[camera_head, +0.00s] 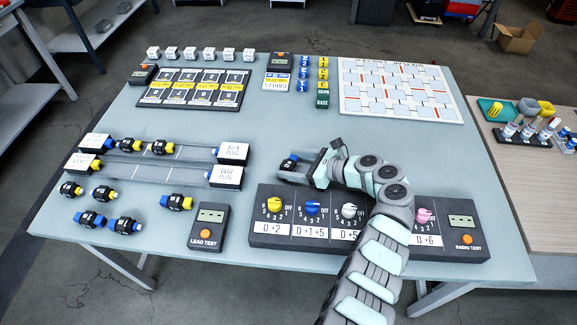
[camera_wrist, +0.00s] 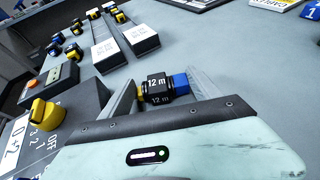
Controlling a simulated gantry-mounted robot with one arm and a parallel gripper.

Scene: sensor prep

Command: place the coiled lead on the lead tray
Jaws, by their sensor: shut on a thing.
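A black coiled lead marked 12 m, with a yellow plug on one side and a blue plug on the other, is between my gripper's fingers (camera_wrist: 165,92) in the wrist view. My gripper (camera_head: 291,168) is shut on this lead (camera_head: 289,160), behind the dial panel; its height above the table is hard to tell. To the left lie two long grey rails (camera_head: 190,158), which look like the lead tray, with white-topped end blocks. Two coiled leads, one of them here (camera_head: 160,147), sit on the back rail. The front rail looks empty.
Several loose leads (camera_head: 92,219) lie at the front left, beside the LEAD TEST box (camera_head: 209,228). The dial panel (camera_head: 264,229) stands at the front, under my arm. A black card board (camera_head: 194,87), stacked blocks (camera_head: 322,82) and a grid board (camera_head: 400,90) are at the back.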

